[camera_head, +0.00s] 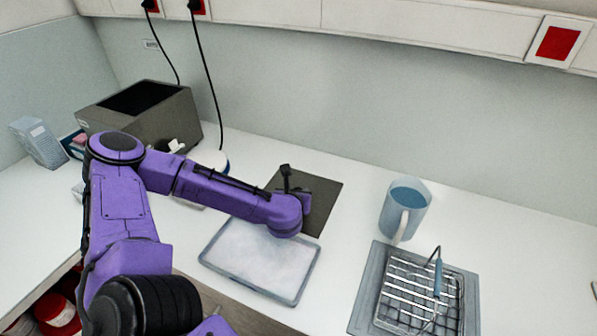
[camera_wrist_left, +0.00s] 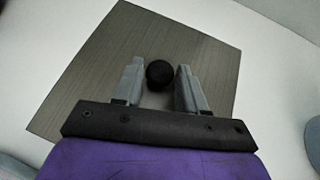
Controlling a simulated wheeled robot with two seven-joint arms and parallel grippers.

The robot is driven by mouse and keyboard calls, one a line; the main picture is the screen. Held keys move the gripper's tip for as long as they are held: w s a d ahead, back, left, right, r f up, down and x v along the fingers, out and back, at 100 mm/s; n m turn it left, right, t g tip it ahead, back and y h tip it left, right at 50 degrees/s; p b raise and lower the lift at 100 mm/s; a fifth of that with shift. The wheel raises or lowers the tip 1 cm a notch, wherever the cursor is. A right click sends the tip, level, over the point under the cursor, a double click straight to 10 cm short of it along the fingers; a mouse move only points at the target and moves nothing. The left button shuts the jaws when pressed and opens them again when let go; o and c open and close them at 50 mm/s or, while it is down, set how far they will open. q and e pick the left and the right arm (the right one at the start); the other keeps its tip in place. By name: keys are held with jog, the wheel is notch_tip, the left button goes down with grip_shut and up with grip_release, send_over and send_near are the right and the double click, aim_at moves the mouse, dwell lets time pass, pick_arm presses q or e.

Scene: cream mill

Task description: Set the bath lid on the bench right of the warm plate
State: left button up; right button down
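The bath lid, a dark grey-brown square plate (camera_head: 326,205), lies flat on the bench in the head view, partly hidden by my left arm. In the left wrist view the lid (camera_wrist_left: 85,75) fills the middle, with a round black knob (camera_wrist_left: 160,74). My left gripper (camera_wrist_left: 160,80) is over the lid, with its two grey fingers on either side of the knob and narrow gaps beside it. In the head view the left gripper (camera_head: 290,182) is mostly hidden by its wrist. A pale flat plate with a grey rim (camera_head: 262,258), possibly the warm plate, lies in front of the lid.
A dark open-topped box (camera_head: 165,115) stands at the back left. A blue jug (camera_head: 404,208) and a wire rack (camera_head: 420,292) on a grey tray (camera_head: 368,290) are to the right. Bench between the lid and jug is clear. Black cables hang behind my arm.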

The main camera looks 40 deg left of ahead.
pick_arm(q)
jog(key=shift+o, duration=0.9)
jog(key=shift+a, duration=0.1)
jog(key=shift+s, duration=0.1)
jog(key=v, duration=0.6)
jog(key=shift+s+d+r+p, duration=0.1)
jog(key=shift+d+r+p, duration=0.1)
jog(key=shift+r+p, duration=0.1)
jog(key=p+v, duration=0.5)
jog(key=p, duration=0.2)
jog(key=shift+r, duration=0.2)
jog(key=shift+s+d+f, duration=0.1)
jog(key=shift+s+f, duration=0.1)
